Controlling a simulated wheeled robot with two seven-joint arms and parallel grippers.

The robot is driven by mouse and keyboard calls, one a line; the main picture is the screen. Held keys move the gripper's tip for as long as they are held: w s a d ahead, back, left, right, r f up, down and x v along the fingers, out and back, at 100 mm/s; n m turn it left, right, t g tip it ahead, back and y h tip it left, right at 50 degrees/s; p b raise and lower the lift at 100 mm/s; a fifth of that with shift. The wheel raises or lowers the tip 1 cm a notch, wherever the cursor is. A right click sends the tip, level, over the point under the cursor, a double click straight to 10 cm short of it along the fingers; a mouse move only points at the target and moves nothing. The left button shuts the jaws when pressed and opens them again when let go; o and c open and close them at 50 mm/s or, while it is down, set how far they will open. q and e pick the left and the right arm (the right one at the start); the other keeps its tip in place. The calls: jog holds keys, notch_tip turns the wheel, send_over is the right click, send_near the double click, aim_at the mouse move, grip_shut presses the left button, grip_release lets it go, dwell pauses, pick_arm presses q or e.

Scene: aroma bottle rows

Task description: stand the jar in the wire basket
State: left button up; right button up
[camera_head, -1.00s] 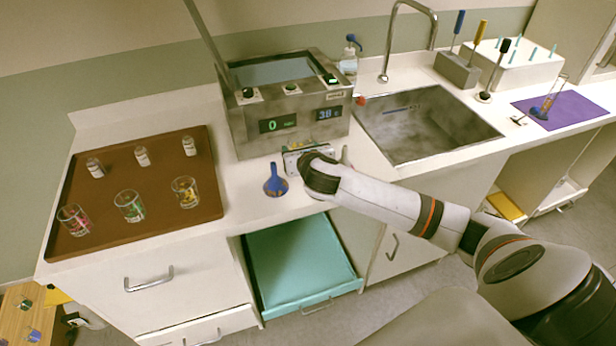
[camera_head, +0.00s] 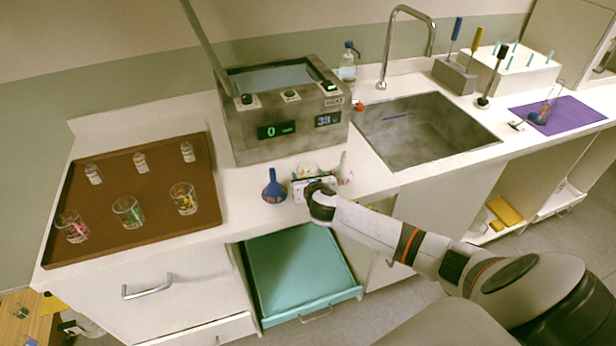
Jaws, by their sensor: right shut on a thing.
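My right gripper (camera_head: 308,184) is over the counter in front of the steel bath. It is shut on a small clear glass thing (camera_head: 306,168) with coloured bits in it, which appears to be the jar. The gripper hides most of it, and I cannot tell whether its base touches the counter. I cannot make out a wire basket. The steel bath (camera_head: 285,138) has lit displays and an open top, but its inside is hard to see. My left gripper is out of view.
A blue flask (camera_head: 273,188) stands just left of the gripper. A brown tray (camera_head: 110,210) holds several glasses and small bottles. The sink (camera_head: 420,130) is to the right. A teal drawer (camera_head: 300,270) is open below the counter.

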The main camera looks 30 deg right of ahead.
jog(key=o, duration=1)
